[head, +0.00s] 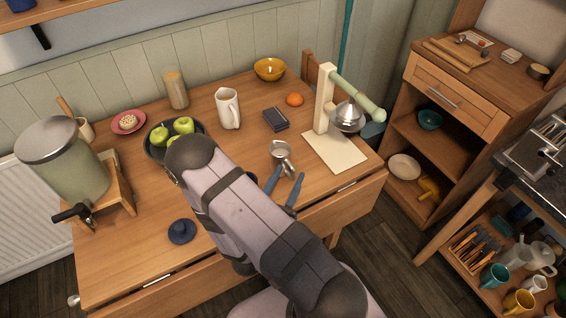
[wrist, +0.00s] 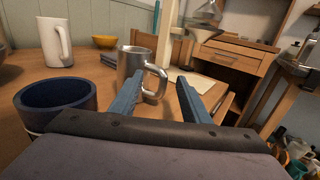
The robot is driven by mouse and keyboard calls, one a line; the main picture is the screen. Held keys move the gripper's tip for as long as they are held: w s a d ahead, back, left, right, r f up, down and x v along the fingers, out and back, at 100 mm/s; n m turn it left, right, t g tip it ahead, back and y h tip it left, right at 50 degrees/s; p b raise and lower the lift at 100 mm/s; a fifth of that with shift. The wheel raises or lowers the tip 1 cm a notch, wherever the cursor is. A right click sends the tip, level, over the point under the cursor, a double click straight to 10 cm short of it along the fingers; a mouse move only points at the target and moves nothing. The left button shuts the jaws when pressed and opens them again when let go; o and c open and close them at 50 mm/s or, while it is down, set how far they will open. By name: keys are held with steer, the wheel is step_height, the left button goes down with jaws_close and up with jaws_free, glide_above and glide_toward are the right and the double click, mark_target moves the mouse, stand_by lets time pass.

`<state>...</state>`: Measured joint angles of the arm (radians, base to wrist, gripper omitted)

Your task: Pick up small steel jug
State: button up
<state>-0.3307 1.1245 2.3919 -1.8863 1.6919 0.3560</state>
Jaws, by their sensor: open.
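I cannot tell whether a finger touches the jug. My arm covers part of the table in the head view.
A dark blue cup (wrist: 56,98) is close at left in the wrist view.

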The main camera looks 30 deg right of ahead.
steer(key=shift+c, duration=0.4)
jaws_close()
steer(key=shift+r, duration=0.3)
step_height(320, 180, up, 9)
steer(key=p, duration=0.2)
steer(key=shift+r, duration=0.15)
stand_by(0.9)
steer(key=shift+r+p, duration=0.1)
steer(key=shift+p, duration=0.2)
